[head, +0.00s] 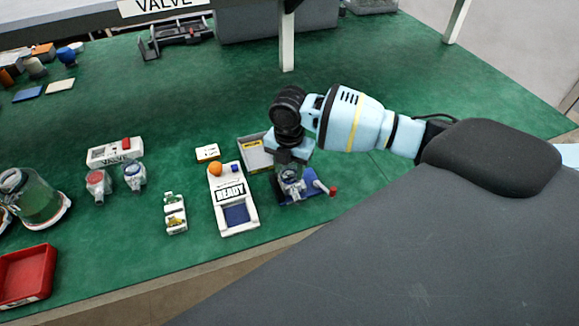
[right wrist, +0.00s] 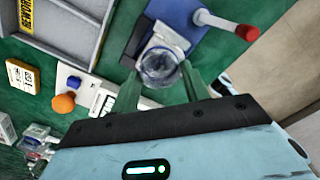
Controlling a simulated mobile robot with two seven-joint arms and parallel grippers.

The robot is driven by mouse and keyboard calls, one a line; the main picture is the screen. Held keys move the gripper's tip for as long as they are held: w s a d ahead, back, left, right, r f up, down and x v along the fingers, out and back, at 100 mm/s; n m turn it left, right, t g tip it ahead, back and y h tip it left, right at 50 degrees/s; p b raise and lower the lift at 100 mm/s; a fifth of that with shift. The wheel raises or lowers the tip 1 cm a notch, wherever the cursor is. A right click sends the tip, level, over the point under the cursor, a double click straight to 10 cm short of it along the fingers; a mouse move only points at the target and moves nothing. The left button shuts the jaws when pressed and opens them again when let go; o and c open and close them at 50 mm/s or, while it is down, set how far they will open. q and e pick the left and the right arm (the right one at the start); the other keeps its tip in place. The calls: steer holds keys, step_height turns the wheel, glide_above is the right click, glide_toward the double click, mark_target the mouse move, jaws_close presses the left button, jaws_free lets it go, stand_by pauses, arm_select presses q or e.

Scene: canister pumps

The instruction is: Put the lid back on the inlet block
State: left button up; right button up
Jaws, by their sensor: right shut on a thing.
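A blue inlet block (head: 309,184) with a pale lever ending in a red knob stands on the green table, right of the READY panel. It also shows in the right wrist view (right wrist: 192,22), at the top. My right gripper (head: 291,168) points down over it. In the right wrist view, the two greenish fingers (right wrist: 160,80) are shut on a clear round piece (right wrist: 160,66), which looks like the lid. It overlaps the block's edge in that view. I cannot tell whether it touches the block. My left gripper is not in view.
A white READY panel (head: 224,222) with an orange knob stands close left. A grey tray (head: 256,160) is behind it. A small white unit (head: 175,213), a VALVE box (head: 115,152), a glass canister (head: 38,203) and a red tray (head: 40,271) are farther left. The table's right side is clear.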

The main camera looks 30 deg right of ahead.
steer(key=o, duration=1)
steer(key=shift+o, duration=0.3)
steer(key=o, duration=0.4)
steer(key=shift+r+p, duration=1)
steer(key=shift+r, duration=2.5)
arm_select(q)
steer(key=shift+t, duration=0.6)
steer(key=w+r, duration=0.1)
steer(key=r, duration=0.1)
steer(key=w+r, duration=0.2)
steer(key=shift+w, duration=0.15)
